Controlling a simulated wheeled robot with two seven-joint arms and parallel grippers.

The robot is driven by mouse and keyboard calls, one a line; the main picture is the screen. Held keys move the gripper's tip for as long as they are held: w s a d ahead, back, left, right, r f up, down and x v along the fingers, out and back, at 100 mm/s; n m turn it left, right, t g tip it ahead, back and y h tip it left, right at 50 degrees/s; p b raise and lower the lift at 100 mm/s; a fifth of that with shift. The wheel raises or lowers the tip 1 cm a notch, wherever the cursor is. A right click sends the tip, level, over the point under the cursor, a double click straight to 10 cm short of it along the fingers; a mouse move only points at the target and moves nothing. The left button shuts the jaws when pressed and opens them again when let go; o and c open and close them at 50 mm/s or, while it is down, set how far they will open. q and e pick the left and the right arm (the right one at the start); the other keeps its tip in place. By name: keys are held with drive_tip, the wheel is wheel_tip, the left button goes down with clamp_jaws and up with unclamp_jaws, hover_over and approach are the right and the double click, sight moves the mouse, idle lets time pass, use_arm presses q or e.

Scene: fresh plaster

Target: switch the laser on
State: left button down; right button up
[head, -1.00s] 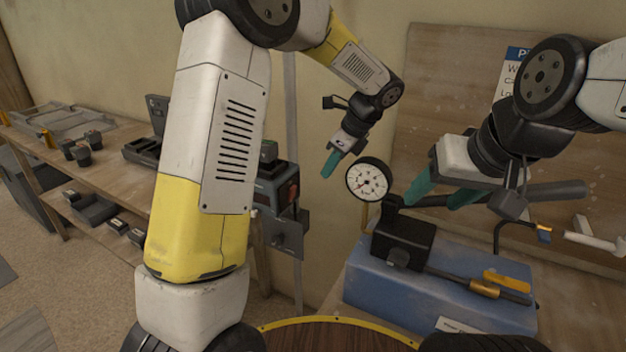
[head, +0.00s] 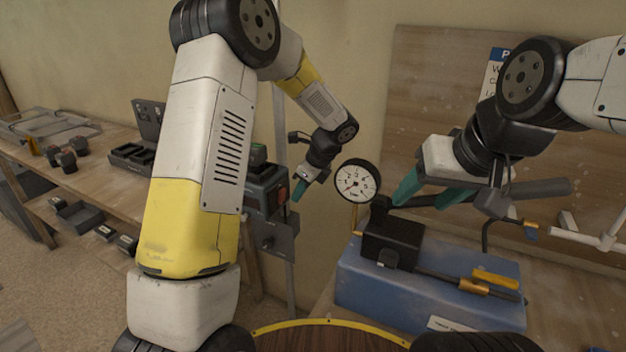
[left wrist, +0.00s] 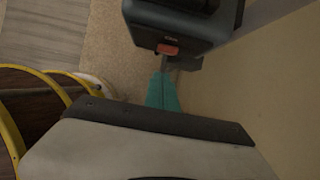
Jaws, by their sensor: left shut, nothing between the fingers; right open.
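The laser, a dark grey box (head: 262,194) with a green top, is mounted on an upright pole, partly hidden behind my left arm in the head view. A red-orange switch (head: 283,194) is on its right side; the left wrist view shows the switch (left wrist: 168,49) on the box's (left wrist: 165,22) near edge. In the left wrist view the fingertips (left wrist: 163,80) are close below the switch; contact cannot be told. My right gripper (head: 428,192) is open and empty.
A wooden bench (head: 100,186) with trays and dark parts runs along the left wall. White pipes (head: 585,238) are at the right.

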sight(284, 193)
use_arm(q)
drive_tip(key=shift+w+a+r, duration=0.15)
drive_tip(key=shift+w+a, duration=0.05)
drive_tip(key=shift+a, duration=0.35)
drive_tip(key=shift+w+a+r, duration=0.15)
drive_tip(key=shift+w+a, duration=0.05)
drive_tip(key=shift+a, duration=0.35)
drive_tip(key=shift+a, duration=0.1)
drive_tip(key=shift+w+a+r+g+h, duration=0.15)
drive_tip(key=shift+a+h, duration=0.1)
drive_tip(key=shift+a, duration=0.1)
drive_tip(key=shift+w+a+r+g+h, duration=0.1)
drive_tip(key=shift+a+g+h, duration=0.05)
drive_tip(key=shift+a+h, duration=0.15)
drive_tip(key=shift+d, duration=0.25)
drive_tip(key=shift+r, duration=0.75)
drive_tip(key=shift+s, duration=0.1)
